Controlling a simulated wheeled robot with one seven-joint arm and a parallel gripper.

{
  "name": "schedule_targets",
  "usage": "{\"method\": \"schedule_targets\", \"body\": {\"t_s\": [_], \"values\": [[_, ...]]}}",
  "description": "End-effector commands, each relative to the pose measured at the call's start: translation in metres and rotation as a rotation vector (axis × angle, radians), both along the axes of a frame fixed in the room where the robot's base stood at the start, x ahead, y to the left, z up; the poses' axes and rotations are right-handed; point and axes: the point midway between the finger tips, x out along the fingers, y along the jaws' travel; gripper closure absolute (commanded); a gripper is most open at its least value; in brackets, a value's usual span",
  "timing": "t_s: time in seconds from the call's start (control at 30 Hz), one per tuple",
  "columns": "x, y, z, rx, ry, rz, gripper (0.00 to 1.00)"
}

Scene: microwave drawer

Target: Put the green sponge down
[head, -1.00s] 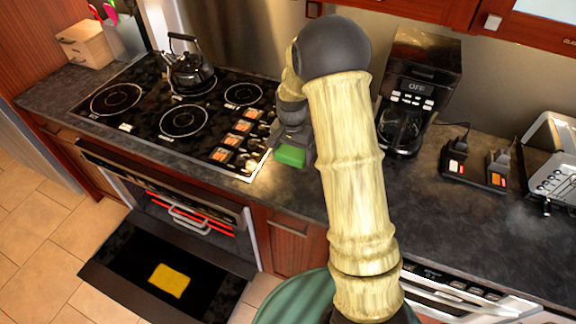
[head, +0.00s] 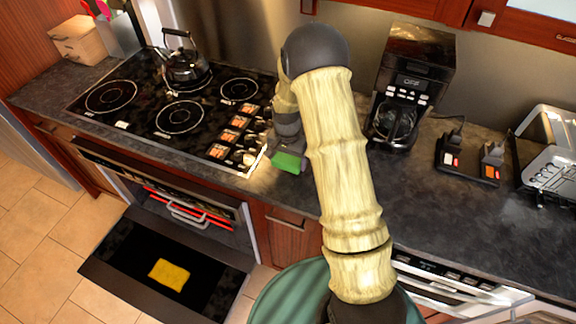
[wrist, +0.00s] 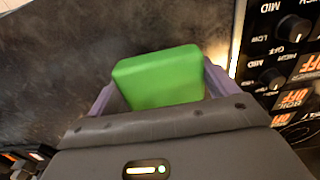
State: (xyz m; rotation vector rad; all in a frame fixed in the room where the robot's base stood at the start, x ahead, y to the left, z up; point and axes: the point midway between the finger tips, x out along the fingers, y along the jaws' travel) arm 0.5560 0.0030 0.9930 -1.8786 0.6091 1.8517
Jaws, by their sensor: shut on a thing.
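The green sponge (head: 287,162) is a small block at the right edge of the stove, over the dark countertop. It also shows in the wrist view (wrist: 158,78), between the two purple-grey fingers. My gripper (wrist: 160,92) is shut on it. In the head view my gripper (head: 290,150) points down beside the stove knobs, partly hidden by my arm. I cannot tell whether the sponge touches the counter.
The stove (head: 150,110) with a kettle (head: 184,68) is to the left. A coffee maker (head: 412,85) and a toaster (head: 550,150) stand to the right. Below, the drawer (head: 200,240) is open with a yellow sponge (head: 169,274) on its dark surface. Bare countertop (head: 415,185) lies right of my arm.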

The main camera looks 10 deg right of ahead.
Motion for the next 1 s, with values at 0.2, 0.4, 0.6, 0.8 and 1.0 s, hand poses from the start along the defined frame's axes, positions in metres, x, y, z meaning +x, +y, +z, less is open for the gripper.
{"method": "schedule_targets", "body": {"t_s": [0.2,0.4,0.6,0.8,1.0], "values": [[0.000,-0.002,-0.001,0.001,0.001,-0.004,0.36],[-0.001,-0.003,-0.024,0.001,0.004,-0.006,0.36],[0.000,-0.003,-0.041,0.001,0.001,-0.006,0.36],[0.000,-0.001,-0.042,0.001,-0.001,-0.002,0.36],[0.000,0.000,-0.044,0.000,0.000,-0.001,0.05]]}}
